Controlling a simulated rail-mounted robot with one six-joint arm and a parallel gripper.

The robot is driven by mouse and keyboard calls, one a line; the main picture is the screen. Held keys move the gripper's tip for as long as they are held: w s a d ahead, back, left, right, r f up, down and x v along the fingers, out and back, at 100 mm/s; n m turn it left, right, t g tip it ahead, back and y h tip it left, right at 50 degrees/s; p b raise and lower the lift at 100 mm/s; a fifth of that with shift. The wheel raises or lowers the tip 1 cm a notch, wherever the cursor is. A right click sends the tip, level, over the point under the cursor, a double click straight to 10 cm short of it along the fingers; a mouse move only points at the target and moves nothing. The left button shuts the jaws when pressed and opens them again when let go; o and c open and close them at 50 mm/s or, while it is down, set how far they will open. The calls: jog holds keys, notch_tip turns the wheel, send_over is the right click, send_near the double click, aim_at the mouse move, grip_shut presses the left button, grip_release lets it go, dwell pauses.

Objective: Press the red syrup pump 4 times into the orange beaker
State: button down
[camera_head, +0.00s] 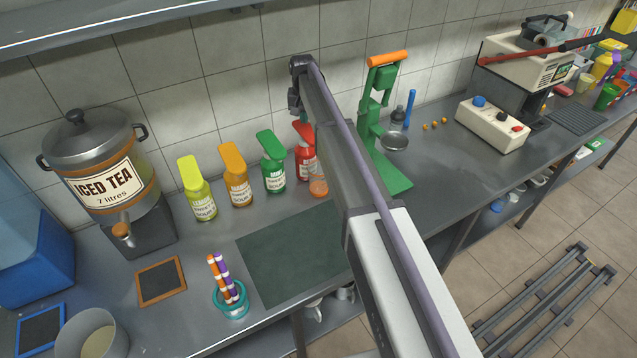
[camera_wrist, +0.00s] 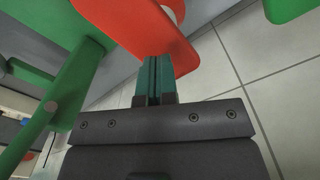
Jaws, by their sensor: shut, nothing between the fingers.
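The red syrup pump bottle (camera_head: 305,164) stands at the right end of a row of syrup bottles in the head view, partly covered by my arm. The orange beaker (camera_head: 318,188), see-through, stands at its front right, beside the arm. In the wrist view the red pump head (camera_wrist: 140,28) fills the top middle. My gripper (camera_wrist: 154,68) is shut and empty, its teal fingertips at the edge of the red pump head. I cannot tell whether they touch it. In the head view my gripper is mostly hidden by my arm.
Green (camera_head: 273,175), orange (camera_head: 236,186) and yellow (camera_head: 200,200) pump bottles stand to the left. A green press (camera_head: 371,125) stands close on the right and also shows in the wrist view (camera_wrist: 60,95). A dark mat (camera_head: 292,255) lies clear in front.

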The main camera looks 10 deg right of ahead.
aim_at(305, 127)
jog(key=shift+f+b, duration=2.2)
jog(key=shift+f, duration=0.1)
jog(key=shift+r+p, duration=2.55)
jog(key=shift+p, duration=0.05)
notch_tip(305, 127, up, 6)
jog(key=p, duration=0.6)
